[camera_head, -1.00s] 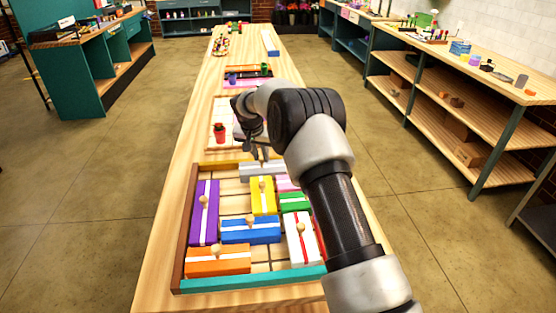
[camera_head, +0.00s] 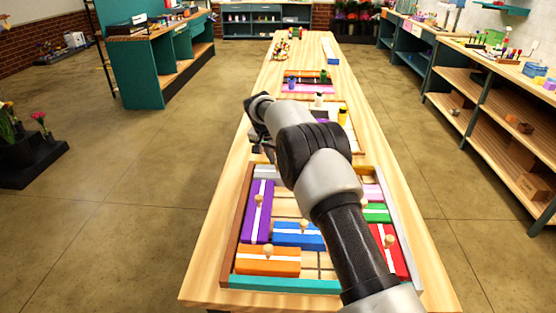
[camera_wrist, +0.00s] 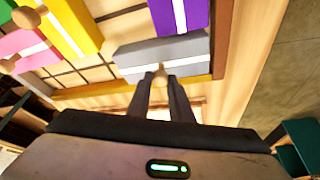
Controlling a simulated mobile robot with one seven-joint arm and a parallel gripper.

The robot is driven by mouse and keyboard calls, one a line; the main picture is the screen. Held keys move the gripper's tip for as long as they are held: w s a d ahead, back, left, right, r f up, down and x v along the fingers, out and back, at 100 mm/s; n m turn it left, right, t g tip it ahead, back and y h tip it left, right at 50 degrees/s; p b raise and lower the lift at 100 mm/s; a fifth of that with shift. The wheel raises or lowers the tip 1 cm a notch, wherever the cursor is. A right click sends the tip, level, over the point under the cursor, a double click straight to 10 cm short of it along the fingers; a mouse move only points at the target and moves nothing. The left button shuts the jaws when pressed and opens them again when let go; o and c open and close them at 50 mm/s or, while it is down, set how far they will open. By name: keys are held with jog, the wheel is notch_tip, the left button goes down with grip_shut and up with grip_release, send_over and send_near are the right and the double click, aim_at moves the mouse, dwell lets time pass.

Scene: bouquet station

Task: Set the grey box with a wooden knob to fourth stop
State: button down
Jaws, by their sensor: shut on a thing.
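The grey box (camera_head: 266,172) with a white stripe lies in the far left corner of the framed board, partly behind my arm. In the wrist view the grey box (camera_wrist: 140,58) shows close up, with its wooden knob (camera_wrist: 160,72) between the fingertips. My gripper (camera_wrist: 161,82) is shut on that knob. In the wrist view the box's right end is near the side wall of the frame. The purple box (camera_wrist: 180,14) is just beyond it, very close. Any stop marks cannot be made out.
The board also holds a blue box (camera_head: 290,235), an orange box (camera_head: 268,262), a red box (camera_head: 388,252), a green box (camera_head: 376,213) and a yellow box (camera_wrist: 65,25). A teal strip (camera_head: 285,284) forms the near edge. Empty grid shows beside the grey box in the wrist view.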

jog(key=shift+a, duration=0.25)
jog(key=c, duration=1.6)
grip_release()
jog(key=shift+a, duration=0.1)
jog(key=shift+r, duration=0.2)
jog(key=v, duration=1.7)
